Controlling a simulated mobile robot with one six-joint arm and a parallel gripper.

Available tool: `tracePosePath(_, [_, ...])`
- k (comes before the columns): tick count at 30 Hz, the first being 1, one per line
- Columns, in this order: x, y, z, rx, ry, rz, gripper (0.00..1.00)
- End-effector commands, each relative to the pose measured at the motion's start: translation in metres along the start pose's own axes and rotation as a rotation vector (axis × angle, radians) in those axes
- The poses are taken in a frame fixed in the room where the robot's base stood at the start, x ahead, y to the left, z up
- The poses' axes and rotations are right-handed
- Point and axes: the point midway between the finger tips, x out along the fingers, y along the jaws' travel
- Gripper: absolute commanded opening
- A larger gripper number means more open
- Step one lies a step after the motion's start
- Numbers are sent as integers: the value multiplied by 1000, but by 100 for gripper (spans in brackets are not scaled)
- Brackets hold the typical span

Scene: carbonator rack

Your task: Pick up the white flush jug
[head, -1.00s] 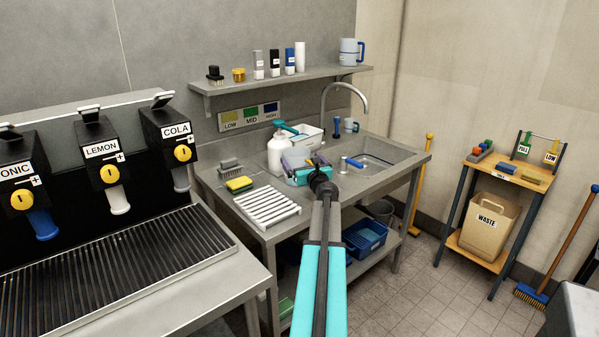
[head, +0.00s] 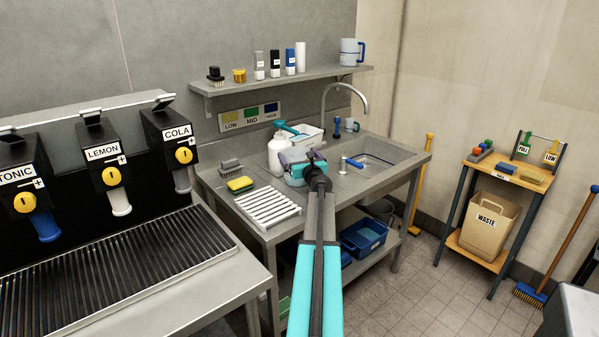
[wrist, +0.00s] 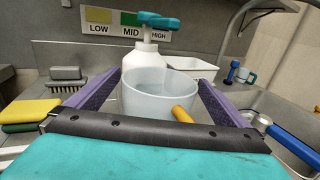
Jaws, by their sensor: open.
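A whitish jug (wrist: 155,92) with a yellow handle (wrist: 182,114) stands upright on the sink counter in the wrist view. My gripper (wrist: 164,78) is open, with one purple finger on each side of the jug. I cannot tell whether either finger touches it. In the head view my gripper (head: 297,160) is over the counter and hides most of that jug. Another pale jug (head: 348,52), with a blue handle, stands on the wall shelf.
A white pump bottle (wrist: 142,57) with a teal top is just behind the jug, with a white tub (wrist: 190,66) behind it. Yellow-green sponges (wrist: 28,113) and a brush (wrist: 66,76) lie left. A blue-handled item (wrist: 290,140) and a tap (head: 345,92) are right. A white rack (head: 267,207) lies in front.

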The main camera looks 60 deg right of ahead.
Motion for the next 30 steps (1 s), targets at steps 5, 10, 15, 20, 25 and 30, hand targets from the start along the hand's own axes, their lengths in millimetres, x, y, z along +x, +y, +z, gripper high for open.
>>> tracePosePath(5, [0, 0, 0, 0, 0, 0, 100])
tracePosePath(10, [0, 0, 0, 0, 0, -1, 100])
tracePosePath(15, [0, -1, 0, 0, 0, -1, 97])
tracePosePath(20, [0, -1, 0, 0, 0, -1, 70])
tracePosePath(25, [-1, -1, 0, 0, 0, -1, 41])
tracePosePath(30, [-1, -1, 0, 0, 0, -1, 40])
